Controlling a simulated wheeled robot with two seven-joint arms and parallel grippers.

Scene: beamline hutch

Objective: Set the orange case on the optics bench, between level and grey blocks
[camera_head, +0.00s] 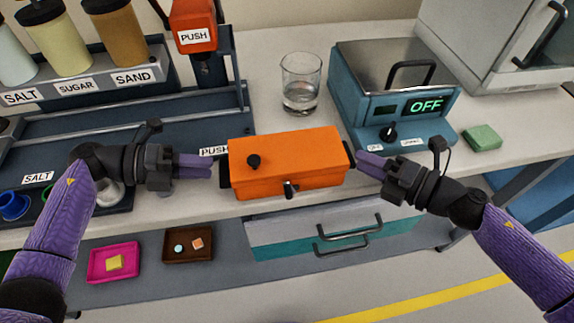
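No level and no grey blocks are recognisable, and I cannot identify the optics bench.
A glass (301,84) and a teal device marked OFF (393,92) stand behind the case. A green block (482,138) lies right. A dispenser rack (120,80) fills the left. Below are a drawer (285,231), a pink tray (94,272) and a brown tray (176,257).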

